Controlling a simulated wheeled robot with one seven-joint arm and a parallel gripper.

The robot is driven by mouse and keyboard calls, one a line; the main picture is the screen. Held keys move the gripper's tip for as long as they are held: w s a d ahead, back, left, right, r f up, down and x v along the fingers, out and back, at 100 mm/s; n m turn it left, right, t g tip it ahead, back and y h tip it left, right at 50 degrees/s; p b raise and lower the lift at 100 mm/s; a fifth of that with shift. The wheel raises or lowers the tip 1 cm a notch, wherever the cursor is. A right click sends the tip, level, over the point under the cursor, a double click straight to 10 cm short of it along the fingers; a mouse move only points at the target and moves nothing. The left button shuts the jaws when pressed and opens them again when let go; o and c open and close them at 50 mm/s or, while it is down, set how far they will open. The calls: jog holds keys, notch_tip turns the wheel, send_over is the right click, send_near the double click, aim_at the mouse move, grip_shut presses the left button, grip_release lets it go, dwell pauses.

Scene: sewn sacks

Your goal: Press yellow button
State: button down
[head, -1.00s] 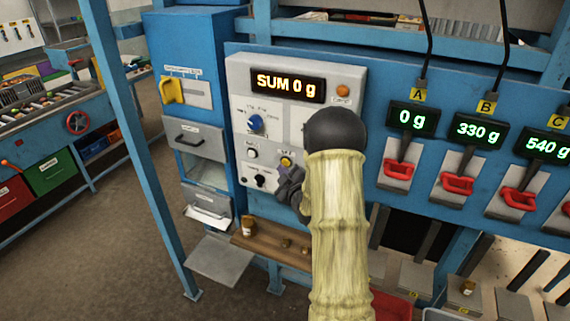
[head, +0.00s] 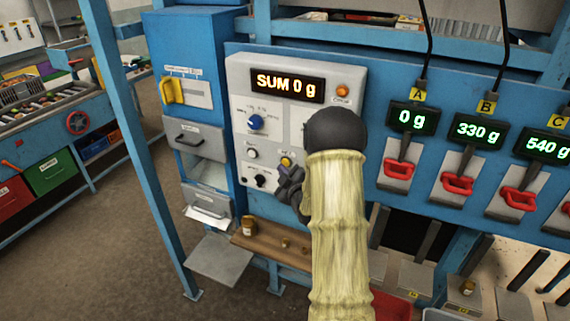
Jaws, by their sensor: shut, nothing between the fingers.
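The yellow button (head: 286,161) sits low on the grey control panel (head: 240,84), under the display reading SUM 0 g. My gripper (head: 287,176) is shut and empty, with its dark fingers just below the button. I cannot tell whether the fingertips touch it. My arm covers the panel's right part and lower right corner.
The panel also bears a blue knob (head: 256,122), a white button (head: 252,154), a black knob (head: 260,180) and an orange lamp (head: 343,90). To the right are scale displays (head: 411,118) with red handles (head: 399,170). A wooden shelf (head: 262,240) holds small brown jars below.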

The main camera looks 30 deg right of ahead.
jog(key=shift+w+d+b, duration=0.25)
jog(key=shift+d+b, duration=0.1)
jog(key=shift+b, duration=0.1)
jog(key=shift+w+d+b, duration=0.25)
jog(key=shift+d+b, duration=0.05)
jog(key=shift+d, duration=0.05)
dwell(0.9)
jog(key=shift+s+a+b, duration=0.5)
jog(key=shift+a+b, duration=0.15)
jog(key=shift+a, duration=0.1)
jog(key=s+a+b, duration=0.1)
jog(key=a, duration=0.1)
jog(key=s+a+b, duration=0.1)
jog(key=s+b, duration=0.1)
jog(key=shift+a, duration=0.4)
dwell(0.3)
